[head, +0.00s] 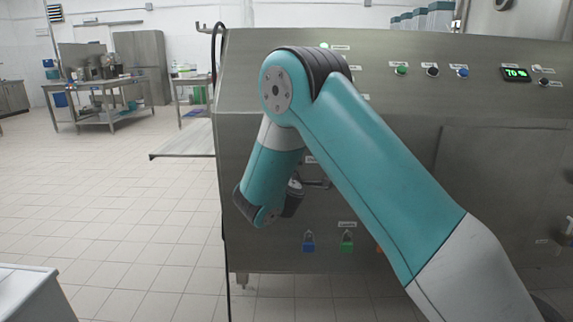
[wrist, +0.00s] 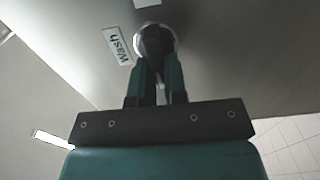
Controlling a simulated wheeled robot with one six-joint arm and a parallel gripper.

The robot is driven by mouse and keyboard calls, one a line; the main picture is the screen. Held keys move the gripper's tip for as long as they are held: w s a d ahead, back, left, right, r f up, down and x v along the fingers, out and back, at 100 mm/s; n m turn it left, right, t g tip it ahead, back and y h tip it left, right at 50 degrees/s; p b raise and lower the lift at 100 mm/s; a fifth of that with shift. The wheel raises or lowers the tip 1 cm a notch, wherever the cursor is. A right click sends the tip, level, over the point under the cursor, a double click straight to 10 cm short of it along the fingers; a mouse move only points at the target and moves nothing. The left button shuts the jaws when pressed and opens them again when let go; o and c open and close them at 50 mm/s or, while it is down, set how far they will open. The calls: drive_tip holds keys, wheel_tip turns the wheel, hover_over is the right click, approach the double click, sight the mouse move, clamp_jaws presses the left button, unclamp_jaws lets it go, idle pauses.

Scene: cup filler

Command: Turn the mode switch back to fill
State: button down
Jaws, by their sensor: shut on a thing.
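The mode switch (wrist: 155,40) is a dark knob on a pale round base in the wrist view, set in the steel panel. A tilted label reading "Wash" (wrist: 117,46) is beside it on the left. My gripper (wrist: 158,68) is shut on the knob, one finger on each side. The fingers hide part of the knob, and I cannot tell which way it points. In the head view my arm bends down in front of the machine (head: 400,160), and the switch is hidden behind it.
Blue (head: 308,242) and green (head: 347,241) padlocks hang low on the machine front. Several buttons and a green display (head: 516,73) are on the upper panel. A steel shelf (head: 184,144) sticks out at the machine's left.

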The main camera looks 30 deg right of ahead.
drive_tip(key=c, duration=1.2)
unclamp_jaws()
drive_tip(key=shift+a, duration=0.2)
drive_tip(key=shift+o, duration=0.2)
drive_tip(key=shift+d, duration=0.1)
drive_tip(key=b+v, duration=1.1)
drive_tip(key=v, duration=0.6)
drive_tip(key=shift+s, duration=0.2)
